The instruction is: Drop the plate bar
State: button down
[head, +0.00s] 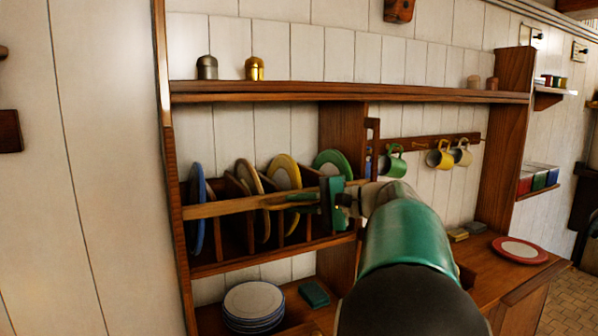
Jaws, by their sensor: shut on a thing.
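The plate bar (225,208) is a pale wooden rail running across the front of the plate rack. Its left end is by the left upright, and its right part meets my gripper. My green gripper (293,202) reaches in from the right and is shut on the plate bar near its right end. Behind the bar stand a blue plate (196,210), a tan plate (248,178), a yellow plate (285,172) and a green plate (332,163), upright in the rack. My gripper and arm hide the bar's right end.
A shelf (270,92) above holds small shakers. Mugs (440,155) hang at right. Stacked plates (253,303) and a green block (314,294) sit below the rack. A red-rimmed plate (520,249) lies on the right counter.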

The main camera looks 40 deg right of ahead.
notch_tip(320, 180, down, 12)
jog(key=shift+r, duration=0.25)
jog(key=c, duration=1.5)
grip_release()
jog(key=shift+d+f, duration=0.1)
jog(key=shift+o, duration=0.2)
jog(key=shift+s, duration=0.1)
jog(key=v, duration=1.3)
jog(key=shift+s+r, duration=0.25)
jog(key=shift+d, duration=0.1)
